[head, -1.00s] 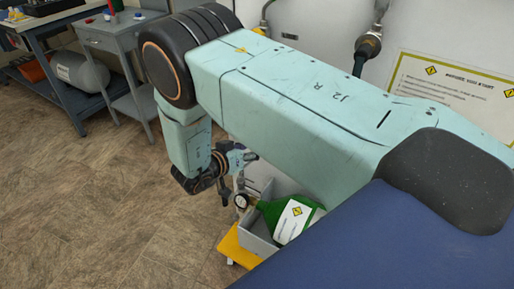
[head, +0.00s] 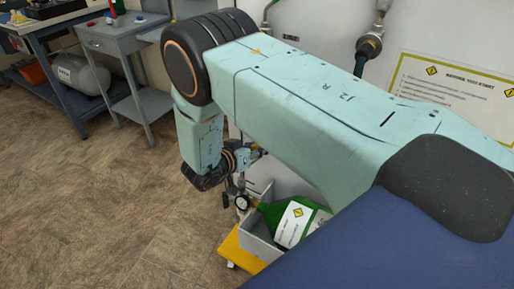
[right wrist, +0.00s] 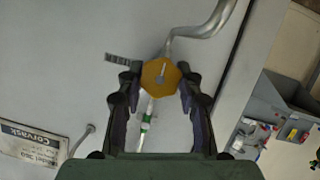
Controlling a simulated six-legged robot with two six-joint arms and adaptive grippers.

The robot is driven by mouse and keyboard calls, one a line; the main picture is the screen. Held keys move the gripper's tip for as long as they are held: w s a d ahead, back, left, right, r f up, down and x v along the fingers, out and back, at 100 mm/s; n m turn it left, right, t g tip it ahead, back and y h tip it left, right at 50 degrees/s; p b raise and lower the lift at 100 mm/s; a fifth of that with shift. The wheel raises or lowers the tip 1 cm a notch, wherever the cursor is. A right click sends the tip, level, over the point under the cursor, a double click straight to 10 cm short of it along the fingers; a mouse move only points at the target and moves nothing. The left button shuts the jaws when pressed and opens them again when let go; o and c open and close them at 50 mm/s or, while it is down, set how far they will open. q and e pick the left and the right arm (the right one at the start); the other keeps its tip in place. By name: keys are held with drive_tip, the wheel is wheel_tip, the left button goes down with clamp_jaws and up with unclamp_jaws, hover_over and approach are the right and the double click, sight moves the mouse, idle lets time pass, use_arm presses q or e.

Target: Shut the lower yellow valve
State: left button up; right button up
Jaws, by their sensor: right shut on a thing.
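A yellow hexagonal valve knob (right wrist: 160,77) with a grey pointer sits on a pale grey panel in the right wrist view. My right gripper (right wrist: 160,84) is shut on the knob, with one dark finger against each side. Only one yellow valve shows, so I cannot tell from these frames whether it is the lower one. A bent metal pipe (right wrist: 205,28) runs up from behind the knob, and a thinner line with a green band (right wrist: 146,122) runs down below it. In the head view my right arm hides the valve. My left gripper is not in view.
A grey side table (head: 125,35) is at the upper left. The floor at left is clear.

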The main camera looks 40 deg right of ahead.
drive_tip(key=c, duration=0.3)
drive_tip(key=shift+s+d+r+m+t+p, duration=0.15)
drive_tip(key=shift+m+t+p, duration=0.25)
drive_tip(key=shift+m+p, duration=0.35)
drive_tip(key=shift+m+t+y+p, duration=0.3)
drive_tip(key=shift+m+t+p, duration=0.15)
drive_tip(key=shift+m, duration=0.2)
drive_tip(key=o, duration=1.2)
drive_tip(key=shift+f, duration=0.2)
drive_tip(key=shift+c, duration=0.2)
drive_tip(key=shift+r, duration=0.1)
drive_tip(key=v, duration=0.7)
drive_tip(key=shift+a, duration=0.25)
